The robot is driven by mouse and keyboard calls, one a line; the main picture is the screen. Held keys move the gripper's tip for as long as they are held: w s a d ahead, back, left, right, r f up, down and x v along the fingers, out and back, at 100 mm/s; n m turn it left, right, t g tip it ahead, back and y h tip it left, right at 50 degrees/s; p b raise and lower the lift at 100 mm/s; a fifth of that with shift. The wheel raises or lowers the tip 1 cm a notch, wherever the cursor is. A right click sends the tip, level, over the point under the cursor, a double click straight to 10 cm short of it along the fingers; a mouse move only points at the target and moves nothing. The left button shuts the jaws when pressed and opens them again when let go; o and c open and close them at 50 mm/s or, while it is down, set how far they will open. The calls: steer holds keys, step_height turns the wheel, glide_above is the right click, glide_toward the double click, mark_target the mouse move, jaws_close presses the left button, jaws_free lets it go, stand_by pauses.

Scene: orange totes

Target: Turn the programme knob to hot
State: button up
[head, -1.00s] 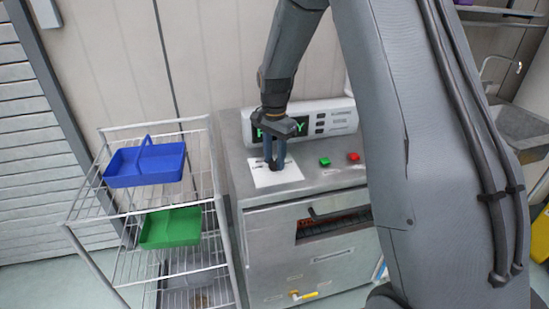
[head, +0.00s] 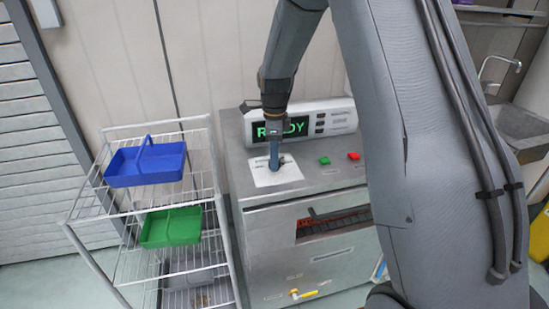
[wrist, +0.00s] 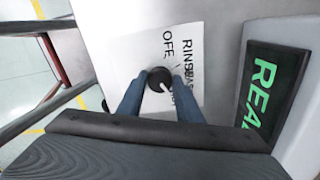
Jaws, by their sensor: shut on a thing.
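The programme knob (wrist: 157,79) is round and black with a white pointer line, on a white label plate (wrist: 130,70). The pointer slants to the lower right in the wrist view. OFF and RINSE can be read on the plate; further words beside the knob are partly covered by a finger. My gripper (wrist: 158,84) points down with its blue fingers on either side of the knob, shut on it. In the head view my gripper (head: 274,163) stands over the plate (head: 289,174), with its fingers in line and the knob mostly hidden.
A display (head: 281,129) reading READY stands behind the plate. A green button (head: 324,161) and a red button (head: 354,156) sit to the right on the machine top. A wire rack with a blue tote (head: 146,165) and a green tote (head: 170,228) stands left.

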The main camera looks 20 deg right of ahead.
steer(key=shift+w+r+m, duration=0.1)
steer(key=shift+m, duration=0.5)
steer(key=o, duration=1)
steer(key=shift+o, duration=0.2)
steer(key=shift+r+b, duration=1.1)
steer(key=shift+r, duration=2.75)
steer(key=s+f+n, duration=0.3)
steer(key=s+n, duration=0.8)
steer(key=s, duration=0.1)
steer(key=s+f+n+t, duration=0.1)
steer(key=s+f+n, duration=0.1)
steer(key=s+n, duration=0.9)
steer(key=s, duration=0.2)
steer(key=shift+s+f+n, duration=0.3)
steer(key=shift+f, duration=0.1)
